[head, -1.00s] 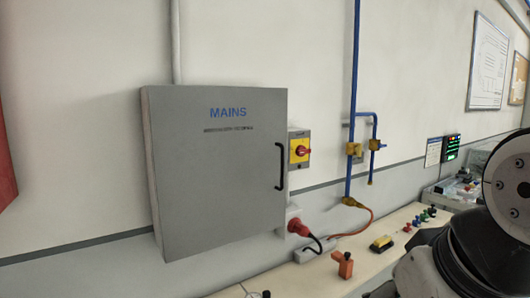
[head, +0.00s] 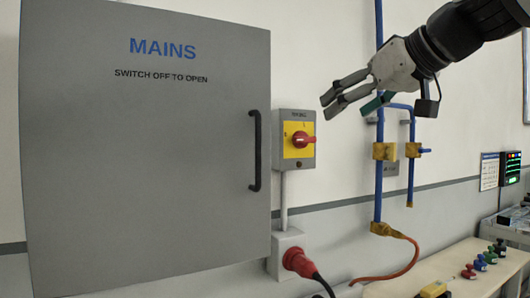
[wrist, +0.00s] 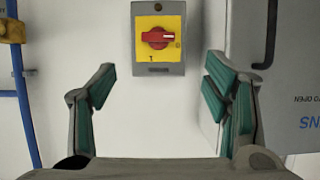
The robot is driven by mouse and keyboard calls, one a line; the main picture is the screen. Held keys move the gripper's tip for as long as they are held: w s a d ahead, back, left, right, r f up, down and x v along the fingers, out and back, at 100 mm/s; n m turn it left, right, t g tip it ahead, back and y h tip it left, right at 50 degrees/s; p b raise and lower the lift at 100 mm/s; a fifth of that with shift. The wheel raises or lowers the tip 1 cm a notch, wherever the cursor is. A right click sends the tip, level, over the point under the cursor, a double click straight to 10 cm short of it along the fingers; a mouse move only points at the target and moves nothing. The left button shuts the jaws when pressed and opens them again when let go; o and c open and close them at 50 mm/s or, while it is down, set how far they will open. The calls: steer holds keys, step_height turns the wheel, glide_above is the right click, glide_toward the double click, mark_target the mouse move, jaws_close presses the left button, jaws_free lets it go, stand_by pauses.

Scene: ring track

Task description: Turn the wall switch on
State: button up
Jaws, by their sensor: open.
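The wall switch (head: 298,140) is a grey box with a yellow plate and a red rotary knob (head: 304,140), mounted on the wall right of the MAINS cabinet. In the wrist view the switch (wrist: 159,47) shows upside down, its red knob (wrist: 159,38) lying crosswise in the picture. My gripper (head: 329,106) is open and empty, up and to the right of the switch in the head view and apart from it. In the wrist view the switch appears between and beyond the open fingers (wrist: 158,85).
The grey MAINS cabinet (head: 145,200) with its black handle (head: 255,150) stands left of the switch. A red plug (head: 298,262) sits below. Blue pipes (head: 379,190) with yellow valves (head: 384,151) run to the right. A bench (head: 420,285) holds small coloured items.

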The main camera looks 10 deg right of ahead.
mark_target(303, 140)
steer(key=x, duration=1.4)
steer(key=shift+w+r, duration=0.2)
steer(key=shift+r, duration=0.05)
steer(key=shift+d, duration=0.1)
steer(key=c, duration=1.2)
